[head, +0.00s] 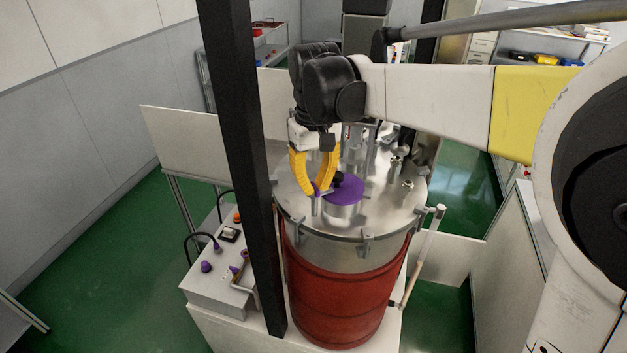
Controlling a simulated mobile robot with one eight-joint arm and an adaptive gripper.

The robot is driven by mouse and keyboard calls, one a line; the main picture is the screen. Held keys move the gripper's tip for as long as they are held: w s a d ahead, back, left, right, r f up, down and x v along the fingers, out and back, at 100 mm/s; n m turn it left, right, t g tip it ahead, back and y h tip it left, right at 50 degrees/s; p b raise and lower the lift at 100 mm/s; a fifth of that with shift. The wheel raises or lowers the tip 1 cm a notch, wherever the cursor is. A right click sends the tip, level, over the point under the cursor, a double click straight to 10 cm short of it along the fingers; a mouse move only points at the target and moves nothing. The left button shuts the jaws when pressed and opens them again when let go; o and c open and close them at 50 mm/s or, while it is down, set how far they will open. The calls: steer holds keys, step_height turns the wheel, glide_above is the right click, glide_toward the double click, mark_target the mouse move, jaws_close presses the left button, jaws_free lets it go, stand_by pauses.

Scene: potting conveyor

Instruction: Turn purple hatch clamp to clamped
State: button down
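The purple hatch (345,190) is a round cap on a short metal neck, on top of the steel lid (385,205) of a large vessel. A small purple piece, which looks like the hatch clamp (316,189), shows at the left of the hatch. My gripper (317,188) has yellow curved fingers and points down there. The fingertips meet the view close around or beside this purple piece, and they hide part of it. I cannot tell whether they touch or grip it. A black knob (337,179) stands at the hatch's upper left edge.
The vessel has a red jacket (340,300). Metal fittings (395,170) rise from the lid behind and right of the hatch. A black post (243,150) stands left of the vessel. A grey control box (215,280) with purple knobs is at lower left. A pale pipe (424,255) runs at the right.

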mark_target(315, 186)
stand_by(0.4)
steer(key=c, duration=1.5)
jaws_free()
step_height(315, 186, up, 12)
